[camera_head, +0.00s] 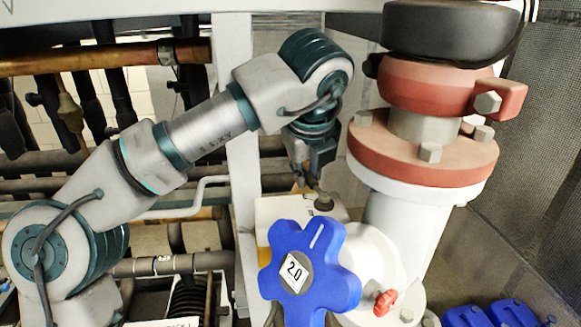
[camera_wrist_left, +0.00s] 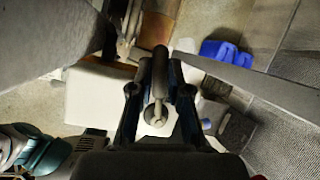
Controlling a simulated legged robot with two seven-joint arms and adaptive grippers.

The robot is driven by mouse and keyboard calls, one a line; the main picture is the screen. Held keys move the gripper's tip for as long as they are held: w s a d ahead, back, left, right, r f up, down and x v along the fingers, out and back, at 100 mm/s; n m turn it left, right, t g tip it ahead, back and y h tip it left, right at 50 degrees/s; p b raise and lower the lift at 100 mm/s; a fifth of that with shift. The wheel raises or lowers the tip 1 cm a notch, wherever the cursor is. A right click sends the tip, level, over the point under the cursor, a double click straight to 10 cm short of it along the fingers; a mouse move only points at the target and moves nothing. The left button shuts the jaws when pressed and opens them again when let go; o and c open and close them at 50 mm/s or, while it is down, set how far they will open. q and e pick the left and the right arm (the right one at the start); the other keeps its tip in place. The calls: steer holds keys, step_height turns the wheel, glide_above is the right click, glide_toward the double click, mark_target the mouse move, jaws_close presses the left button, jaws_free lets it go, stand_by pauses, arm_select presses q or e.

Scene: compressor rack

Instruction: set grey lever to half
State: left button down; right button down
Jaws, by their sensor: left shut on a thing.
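My left gripper (camera_head: 311,178) reaches down from the left arm to a white box (camera_head: 275,209) behind the blue star-shaped knob. In the left wrist view its two dark fingers (camera_wrist_left: 160,92) lie on either side of a grey lever (camera_wrist_left: 158,68), and it is shut on the lever. The lever's round pivot end shows between the fingers, over the white box (camera_wrist_left: 88,100). In the head view the gripper mostly hides the lever; only a small dark round base (camera_head: 323,203) shows on the box. My right gripper is in neither view.
The blue knob (camera_head: 327,267) marked 2.0 stands in front of the box. A thick white pipe with a red flange (camera_head: 425,160) rises to the right, with a small red valve handle (camera_head: 385,302) low down. Pipes fill the left; blue objects (camera_head: 490,314) lie lower right.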

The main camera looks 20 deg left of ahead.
arm_select(q)
steer(key=c, duration=1.3)
jaws_free()
steer(key=shift+s+d, duration=0.15)
steer(key=shift+s, duration=0.05)
steer(key=shift+o, duration=0.9)
steer(key=shift+s+d+r, duration=0.2)
steer(key=shift+s+d, duration=0.05)
steer(key=shift+s, duration=0.15)
steer(key=shift+d, duration=0.2)
steer(key=shift+w+r, duration=0.1)
steer(key=shift+w, duration=0.05)
steer(key=v, duration=1.2)
steer(key=shift+d, duration=0.4)
